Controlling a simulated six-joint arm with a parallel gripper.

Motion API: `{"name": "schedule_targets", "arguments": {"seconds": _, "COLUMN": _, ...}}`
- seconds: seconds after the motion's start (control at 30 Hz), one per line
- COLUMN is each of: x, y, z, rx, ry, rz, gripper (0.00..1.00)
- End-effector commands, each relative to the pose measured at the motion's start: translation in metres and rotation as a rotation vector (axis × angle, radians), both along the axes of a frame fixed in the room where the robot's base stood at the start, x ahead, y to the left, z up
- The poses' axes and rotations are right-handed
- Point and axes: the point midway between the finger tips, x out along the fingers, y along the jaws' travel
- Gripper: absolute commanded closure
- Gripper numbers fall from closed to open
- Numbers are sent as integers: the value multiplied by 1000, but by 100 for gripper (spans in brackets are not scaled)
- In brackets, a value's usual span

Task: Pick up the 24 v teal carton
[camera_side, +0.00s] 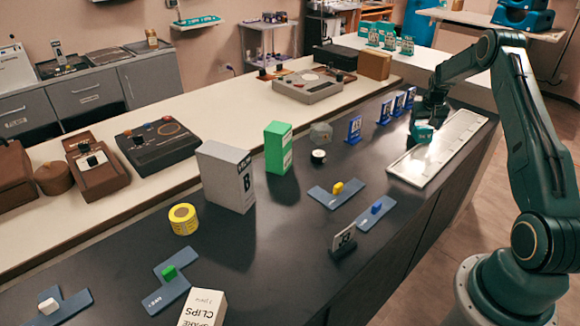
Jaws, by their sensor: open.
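A small teal carton (422,133) with a pale face stands on the dark counter at the left edge of the white tray, far right of the counter. Its label is too small to read. My gripper (426,119) is at the carton, pointing down, with its dark fingers close to the carton's top. The jaws are open. The fingers partly hide the carton, and I cannot tell whether they touch it.
Blue numbered stands (384,112) line up just left of my gripper. The long white tray (440,150) lies to the right. A green box (279,147), a white box (227,177) and a yellow roll (183,219) stand farther left.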

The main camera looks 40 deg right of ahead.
Motion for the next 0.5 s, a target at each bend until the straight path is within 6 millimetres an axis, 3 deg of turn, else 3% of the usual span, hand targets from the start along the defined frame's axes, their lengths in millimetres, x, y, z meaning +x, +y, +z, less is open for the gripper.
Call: {"name": "schedule_targets", "arguments": {"seconds": 0.5, "x": 6, "y": -18, "z": -40, "rx": 1, "ry": -1, "rz": -1, "gripper": 24}}
